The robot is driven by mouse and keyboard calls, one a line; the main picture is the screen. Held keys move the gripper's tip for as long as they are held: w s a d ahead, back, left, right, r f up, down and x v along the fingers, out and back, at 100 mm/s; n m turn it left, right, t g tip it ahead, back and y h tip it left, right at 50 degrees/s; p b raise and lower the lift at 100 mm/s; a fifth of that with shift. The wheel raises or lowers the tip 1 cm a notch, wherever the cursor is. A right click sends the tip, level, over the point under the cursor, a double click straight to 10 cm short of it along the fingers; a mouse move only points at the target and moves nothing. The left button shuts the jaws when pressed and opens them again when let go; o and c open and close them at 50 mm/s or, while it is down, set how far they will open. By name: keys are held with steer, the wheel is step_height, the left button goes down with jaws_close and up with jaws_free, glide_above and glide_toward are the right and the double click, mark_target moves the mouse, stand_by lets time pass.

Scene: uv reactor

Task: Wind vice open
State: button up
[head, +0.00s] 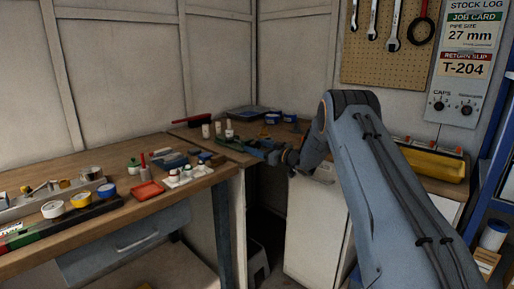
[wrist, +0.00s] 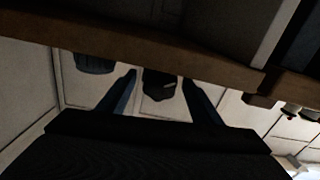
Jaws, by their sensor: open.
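A dark blue-green vice-like form (head: 252,147) sits at the front edge of the far bench in the head view, small and partly merged with my gripper (head: 277,155). My gripper reaches it from the right at bench height. In the wrist view my gripper (wrist: 160,78) is open, with its two dark fingers apart. A dark blocky part (wrist: 160,86) shows between the fingers, probably part of the vice; I cannot tell whether they touch it. The vice's handle and its jaw gap cannot be made out.
The left bench (head: 95,222) holds paint tins, a red tray (head: 147,191) and small bottles. White cups (head: 217,128) stand behind the vice. A yellow bin (head: 433,163) is at the right, below a pegboard (head: 388,50) with spanners. A brown bench edge (wrist: 200,50) crosses the wrist view.

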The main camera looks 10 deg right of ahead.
steer(key=c, duration=1.1)
steer(key=shift+o, duration=0.2)
steer(key=n+b, duration=0.2)
steer(key=shift+f+n, duration=0.15)
steer(key=shift+n, duration=0.25)
steer(key=shift+n+b, duration=0.5)
steer(key=shift+n, duration=0.5)
